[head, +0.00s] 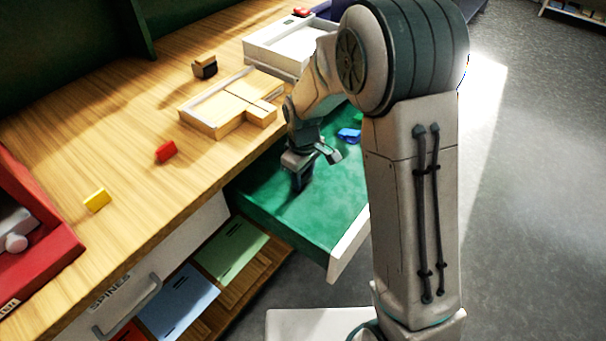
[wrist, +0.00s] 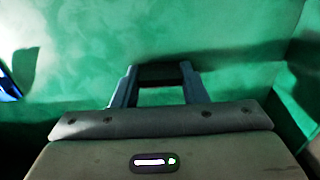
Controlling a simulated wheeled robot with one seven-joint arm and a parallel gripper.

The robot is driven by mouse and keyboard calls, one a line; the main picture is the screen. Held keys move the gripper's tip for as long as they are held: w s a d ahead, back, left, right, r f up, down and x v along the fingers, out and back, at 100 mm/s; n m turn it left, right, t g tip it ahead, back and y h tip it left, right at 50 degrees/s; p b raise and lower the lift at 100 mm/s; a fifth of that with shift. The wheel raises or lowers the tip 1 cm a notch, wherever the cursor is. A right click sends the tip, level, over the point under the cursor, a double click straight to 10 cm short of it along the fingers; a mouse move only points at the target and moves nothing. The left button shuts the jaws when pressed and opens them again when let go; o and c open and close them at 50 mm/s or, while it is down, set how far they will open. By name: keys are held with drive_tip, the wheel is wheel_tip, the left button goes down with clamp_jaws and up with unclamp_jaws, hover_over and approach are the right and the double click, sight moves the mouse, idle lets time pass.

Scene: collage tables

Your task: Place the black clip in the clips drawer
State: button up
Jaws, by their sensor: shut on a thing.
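My gripper (head: 302,182) is down inside an open drawer with a green lining (head: 312,212); the drawer's label is not visible. In the wrist view my gripper (wrist: 158,80) points at the green floor, with its fingers shut on a dark piece, the black clip (wrist: 160,72), which spans between the fingertips. In the head view the clip is hard to tell from the dark fingers. Whether it touches the drawer floor I cannot tell. A blue clip (head: 349,135) lies farther back in the same drawer; a blue piece also shows at the left of the wrist view (wrist: 6,86).
The wooden tabletop (head: 130,190) holds a red clip (head: 166,151), a yellow clip (head: 96,200), a black-and-wood block (head: 204,67), a wooden tray (head: 225,105) and a white box (head: 285,45). A shut SPINES drawer (head: 150,262) is at lower left. My arm hides the drawer's right part.

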sight(304, 175)
drive_tip(key=shift+f, duration=0.2)
drive_tip(key=o, duration=0.9)
drive_tip(key=shift+o, duration=0.2)
drive_tip(key=shift+r, duration=0.15)
wheel_tip(304, 175, up, 12)
drive_tip(key=p, duration=0.1)
drive_tip(key=s+d+r+m+t, duration=0.1)
drive_tip(key=s+d+r+m, duration=0.1)
drive_tip(key=s+d+m, duration=0.3)
drive_tip(key=s+d+r+m+t, duration=0.1)
drive_tip(key=s+d+r+m, duration=0.2)
drive_tip(key=s, duration=1.1)
drive_tip(key=d+m, duration=0.2)
drive_tip(key=d, duration=0.3)
drive_tip(key=shift+d, duration=0.35)
